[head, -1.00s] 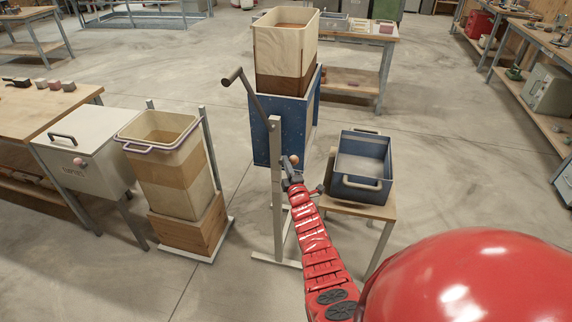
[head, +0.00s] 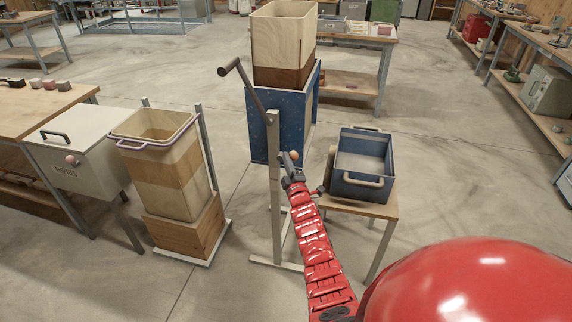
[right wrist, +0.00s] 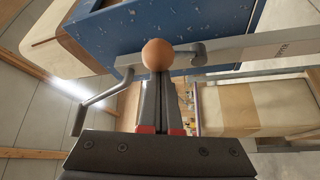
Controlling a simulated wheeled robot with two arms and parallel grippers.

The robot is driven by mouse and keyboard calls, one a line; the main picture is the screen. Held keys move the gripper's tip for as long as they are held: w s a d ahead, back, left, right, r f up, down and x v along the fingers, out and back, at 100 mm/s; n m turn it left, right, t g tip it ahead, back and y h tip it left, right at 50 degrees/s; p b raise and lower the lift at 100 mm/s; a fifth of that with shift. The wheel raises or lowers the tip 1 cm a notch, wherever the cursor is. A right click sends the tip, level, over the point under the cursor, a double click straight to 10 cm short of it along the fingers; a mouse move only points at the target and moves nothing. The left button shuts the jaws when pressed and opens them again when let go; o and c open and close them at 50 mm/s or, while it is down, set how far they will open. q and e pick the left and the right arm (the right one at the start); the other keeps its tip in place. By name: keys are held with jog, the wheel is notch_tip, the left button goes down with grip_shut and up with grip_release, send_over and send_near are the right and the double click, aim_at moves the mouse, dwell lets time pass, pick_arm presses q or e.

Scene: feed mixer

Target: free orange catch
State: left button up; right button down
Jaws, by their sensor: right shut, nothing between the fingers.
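The orange catch shows as a round orange knob (head: 293,155) beside the grey upright post, in front of the blue box. In the right wrist view the knob (right wrist: 157,54) is just beyond my right fingertips, against the blue box behind it. My right gripper (head: 290,170) is shut and empty, with its tips close to the knob. In the right wrist view its fingers (right wrist: 161,82) are together. I cannot tell whether they touch the knob. My left gripper is not in view.
The grey post (head: 274,190) carries a crank handle (head: 240,83). A tall wooden bin (head: 284,45) stands on the blue box (head: 260,120). A blue tray (head: 362,180) sits on a small table at right. A purple-rimmed bin (head: 165,175) stands at left. Open floor lies between.

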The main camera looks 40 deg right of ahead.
notch_tip(320, 180, down, 6)
jog(key=s+d+m+g+h+b, duration=0.1)
jog(key=m+g+h+b, duration=0.1)
jog(key=m+h+b, duration=0.8)
jog(key=shift+s+d+f+m+b, duration=0.15)
jog(key=shift+s+f+m+b, duration=0.1)
jog(key=shift+m+b, duration=2.95)
jog(key=shift+m+p, duration=0.7)
jog(key=shift+m, duration=0.1)
